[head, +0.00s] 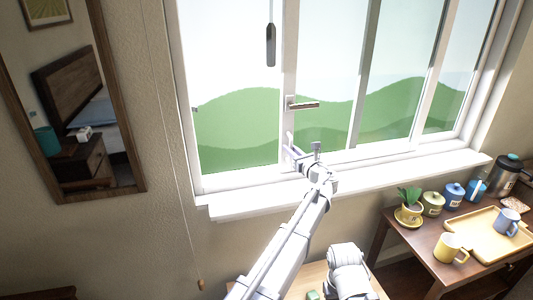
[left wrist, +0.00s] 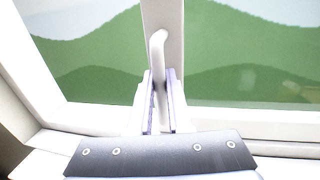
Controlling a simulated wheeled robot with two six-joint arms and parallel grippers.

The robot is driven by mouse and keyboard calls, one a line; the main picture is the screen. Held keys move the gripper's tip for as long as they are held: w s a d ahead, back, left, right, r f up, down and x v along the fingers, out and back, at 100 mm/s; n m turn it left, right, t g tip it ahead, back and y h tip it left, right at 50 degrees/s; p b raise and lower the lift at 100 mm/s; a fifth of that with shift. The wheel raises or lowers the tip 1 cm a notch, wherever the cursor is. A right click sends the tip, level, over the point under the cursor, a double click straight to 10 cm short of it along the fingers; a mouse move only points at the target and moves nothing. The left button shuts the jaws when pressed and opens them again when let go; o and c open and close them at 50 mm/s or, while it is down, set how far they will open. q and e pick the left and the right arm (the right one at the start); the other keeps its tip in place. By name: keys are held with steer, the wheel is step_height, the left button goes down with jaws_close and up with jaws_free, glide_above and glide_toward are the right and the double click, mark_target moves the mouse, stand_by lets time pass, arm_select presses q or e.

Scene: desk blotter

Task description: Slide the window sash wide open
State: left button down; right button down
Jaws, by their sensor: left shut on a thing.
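The white-framed window fills the upper middle of the head view. A pale upright stile of the sash (head: 288,70) runs down it and also shows in the left wrist view (left wrist: 176,20). A white pull handle (left wrist: 157,48) stands in front of this stile. My left gripper (head: 301,158) is at the lower part of the stile, just above the sill. In the left wrist view its two fingers (left wrist: 160,105) are shut on the pull handle, whose bent upper end sticks out above them. A lever latch (head: 303,104) sits higher on the stile. My right gripper is not in view.
The white sill (head: 240,207) runs below the window. A dark blind wand (head: 270,45) hangs in front of the glass, and a thin cord (head: 175,150) hangs at left. A mirror (head: 128,140) is on the left wall. A side table (head: 425,240) with a tray, mugs and jars stands at right.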

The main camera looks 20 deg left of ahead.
arm_select(q)
steer(key=w+d, duration=0.1)
steer(key=d, duration=0.1)
steer(key=w+d, duration=0.1)
steer(key=d, duration=0.1)
steer(key=w+d, duration=0.1)
steer(key=shift+w+d, duration=0.3)
steer(key=shift+d, duration=0.1)
steer(key=c, duration=0.8)
jaws_free()
steer(key=shift+c, duration=0.2)
steer(key=shift+a, duration=0.1)
steer(key=shift+s, duration=0.15)
